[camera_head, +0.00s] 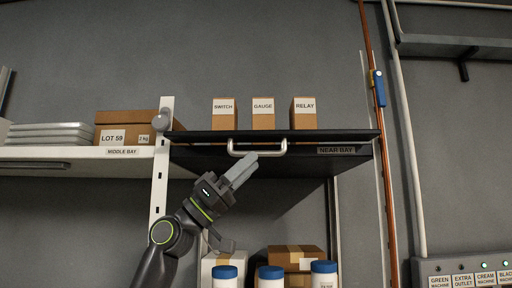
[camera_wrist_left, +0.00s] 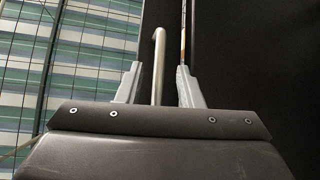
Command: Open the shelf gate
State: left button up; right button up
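The shelf gate appears as a black panel (camera_head: 185,153) at the front of the near bay, under a dark shelf top. It bears a NEAR BAY label (camera_head: 337,150) and a pale bar handle (camera_head: 257,151). My left gripper (camera_head: 246,169) is just below the handle, its fingers pointing up and right. In the left wrist view, the fingers (camera_wrist_left: 158,75) are spread, with the handle bar (camera_wrist_left: 158,48) between them and a gap showing on each side. Whether the bar lies fully between the fingers in depth is hard to tell. My right gripper is not in view.
SWITCH (camera_head: 223,115), GAUGE (camera_head: 263,115) and RELAY (camera_head: 304,115) boxes stand on the shelf top. Blue-lidded containers (camera_head: 270,273) and boxes (camera_head: 296,257) sit below. A white post (camera_head: 160,185) is left; a copper pipe (camera_head: 385,150) is right.

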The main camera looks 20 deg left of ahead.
pick_arm(q)
jog(key=shift+p+x, duration=0.65)
jog(key=shift+x, duration=0.8)
grip_shut()
